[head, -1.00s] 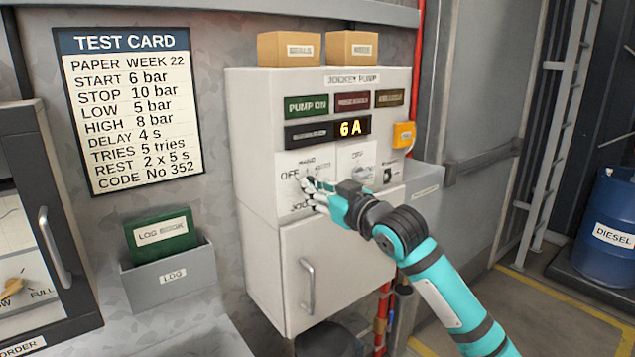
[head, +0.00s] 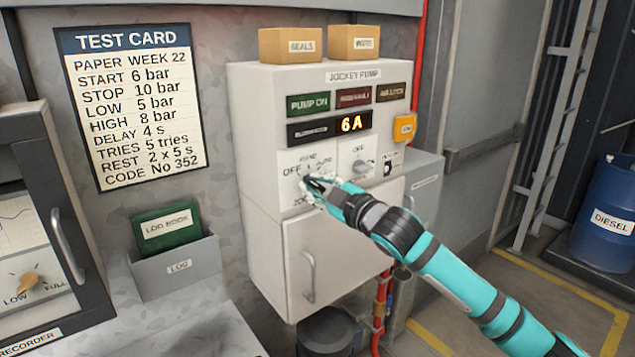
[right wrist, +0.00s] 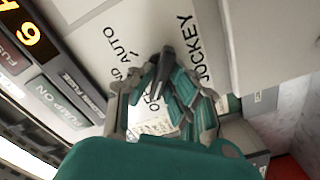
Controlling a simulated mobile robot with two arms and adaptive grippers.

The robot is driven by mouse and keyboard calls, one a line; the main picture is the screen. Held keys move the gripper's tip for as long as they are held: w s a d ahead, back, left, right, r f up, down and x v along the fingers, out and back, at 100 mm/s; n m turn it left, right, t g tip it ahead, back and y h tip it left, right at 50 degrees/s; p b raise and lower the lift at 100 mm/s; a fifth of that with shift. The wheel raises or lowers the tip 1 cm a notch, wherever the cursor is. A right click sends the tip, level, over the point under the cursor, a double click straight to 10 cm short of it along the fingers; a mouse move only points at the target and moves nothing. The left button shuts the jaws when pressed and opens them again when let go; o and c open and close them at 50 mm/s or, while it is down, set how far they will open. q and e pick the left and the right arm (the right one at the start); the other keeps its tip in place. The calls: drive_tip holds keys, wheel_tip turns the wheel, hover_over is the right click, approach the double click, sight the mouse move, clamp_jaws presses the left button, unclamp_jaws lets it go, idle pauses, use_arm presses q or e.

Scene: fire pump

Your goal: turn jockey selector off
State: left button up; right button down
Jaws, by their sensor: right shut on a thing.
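The jockey selector is a dark grey bar-shaped knob (right wrist: 163,62) on the white jockey pump panel (head: 290,206). My right gripper (head: 316,184) is at the panel, shut on the selector. In the right wrist view its fingers (right wrist: 164,95) are on both sides of the knob. There the bar lies roughly in line with the OFF label, which is partly covered. I cannot tell which end is the pointer. My left gripper is not in view.
A lit display (head: 352,123) reads 6 A above. The cabinet door handle (head: 309,277) sticks out below. A log holder (head: 178,268) is at left.

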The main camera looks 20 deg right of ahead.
drive_tip(key=shift+r, duration=0.1)
idle(0.3)
drive_tip(key=c, duration=1.5)
unclamp_jaws()
drive_tip(key=shift+o, duration=0.8)
drive_tip(key=shift+w, duration=0.15)
drive_tip(key=v, duration=1.2)
